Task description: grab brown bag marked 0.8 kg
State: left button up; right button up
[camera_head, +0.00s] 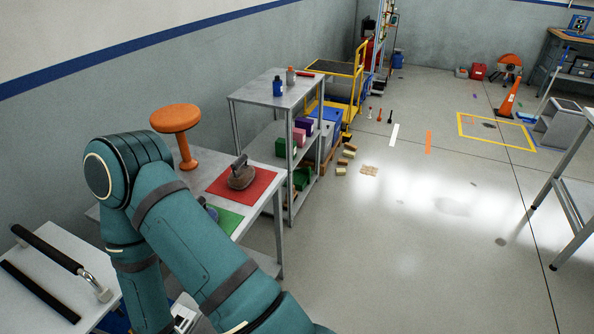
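A brown, bag-like object (242,178) with a dark top or handle sits on a red mat (265,184) on the light grey table left of centre. No weight mark on it is legible at this size, so I cannot confirm that it is the 0.8 kg bag. My teal arm fills the lower left, in front of part of that table. Neither of my grippers is clearly visible.
A green mat (228,220) with a partly hidden blue object lies nearer. An orange round-topped stand (176,119) rises behind the arm. A grey shelf (300,95) holding bottles and boxes stands beyond the table. Open floor (400,250) lies to the right.

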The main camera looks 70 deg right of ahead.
aim_at(243, 173)
jog(key=z, duration=1.85)
jog(key=i+l+u, duration=0.1)
jog(key=u, duration=0.25)
jog(key=l+u, duration=0.15)
jog(key=u, duration=0.2)
jog(key=i+l+u, duration=0.1)
jog(key=u, duration=0.25)
jog(key=i+l+u, duration=0.1)
jog(key=l+u, duration=0.15)
jog(key=l, duration=0.25)
jog(key=l+u, duration=0.2)
jog(key=l, duration=0.35)
jog(key=l+u, duration=0.25)
jog(key=l, duration=2.7)
